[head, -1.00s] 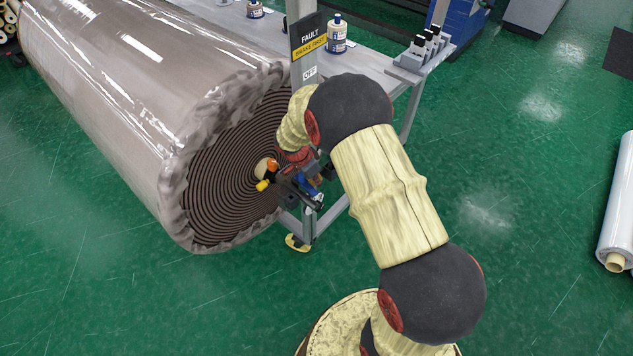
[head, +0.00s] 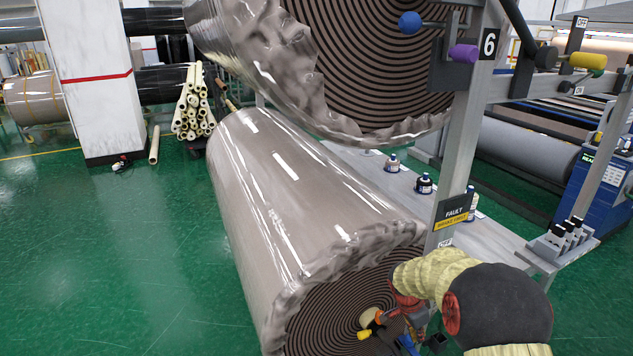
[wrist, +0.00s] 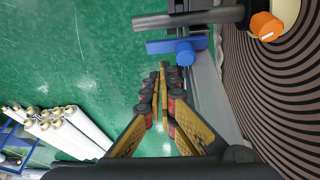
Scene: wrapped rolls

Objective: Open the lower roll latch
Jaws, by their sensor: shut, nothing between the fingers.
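The lower roll (head: 290,185) is a large wrapped roll with a dark spiral end. At its core are an orange-tipped black lever (head: 378,316), a yellow knob (head: 364,334) and a blue part (head: 408,346) cut off by the frame's edge. In the wrist view, the orange tip (wrist: 266,26) is at upper right. A blue bar with a round knob (wrist: 186,50) lies just ahead of my gripper (wrist: 163,70). Its fingers are shut and empty, with tips close below the knob; contact is unclear. In the head view my arm hides part of the latch area.
The upper roll (head: 370,60) hangs above, with a blue ball (head: 410,22) and purple knob (head: 463,54) by the grey post (head: 465,130). A fault sign (head: 453,212) is on the post. A bench (head: 400,195) with bottles stands behind.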

